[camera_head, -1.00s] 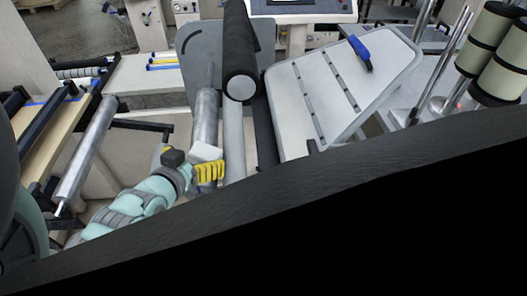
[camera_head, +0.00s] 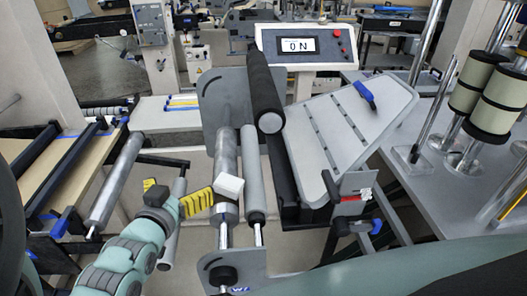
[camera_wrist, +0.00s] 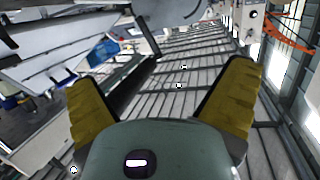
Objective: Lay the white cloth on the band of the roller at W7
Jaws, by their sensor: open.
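The white cloth (camera_head: 228,187) is a small pale block shape in the head view. It rests against the lower part of the metal roller (camera_head: 226,150), above the W7 label (camera_head: 240,289). Whether it lies fully on the band I cannot tell. My gripper (camera_head: 182,195), with yellow ribbed fingers, is just left of the cloth and open. One finger's tip is close to the cloth's left side; contact is unclear. In the wrist view my gripper (camera_wrist: 158,85) has its fingers wide apart, with nothing held between them.
A grey roller (camera_head: 254,175) and a dark roller (camera_head: 265,95) stand right of the metal roller. A slotted pale plate (camera_head: 340,130) with a blue handle (camera_head: 365,94) lies further right. Another metal roller (camera_head: 115,185) is at left. A control panel (camera_head: 305,47) stands behind.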

